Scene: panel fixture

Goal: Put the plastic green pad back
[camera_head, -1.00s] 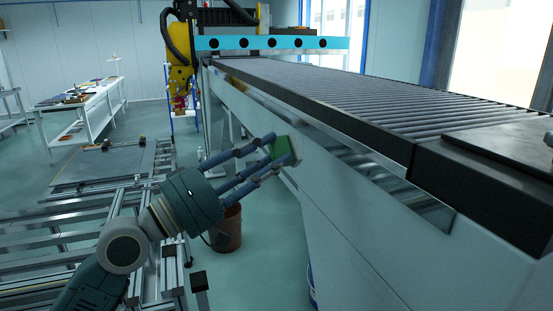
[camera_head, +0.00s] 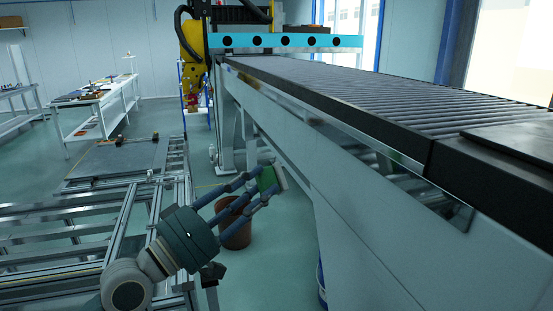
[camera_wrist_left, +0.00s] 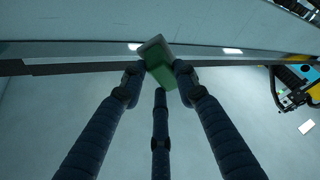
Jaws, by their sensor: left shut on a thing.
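The green pad (camera_head: 267,178) has a pale grey side and a green face. My left gripper (camera_head: 262,183) is shut on it, with the pad between its blue-grey fingertips. In the left wrist view the pad (camera_wrist_left: 158,62) shows between the fingertips (camera_wrist_left: 156,76), tilted, its green part nearer the camera. In the head view the pad is held close beside the side panel of the long machine (camera_head: 340,200); I cannot tell whether it touches. My right gripper is not in view.
A roller conveyor (camera_head: 360,95) runs along the top of the machine at right. A brown bin (camera_head: 235,230) stands on the floor behind my left gripper. Metal frames (camera_head: 70,240) lie at left. White tables (camera_head: 100,105) stand at the back left.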

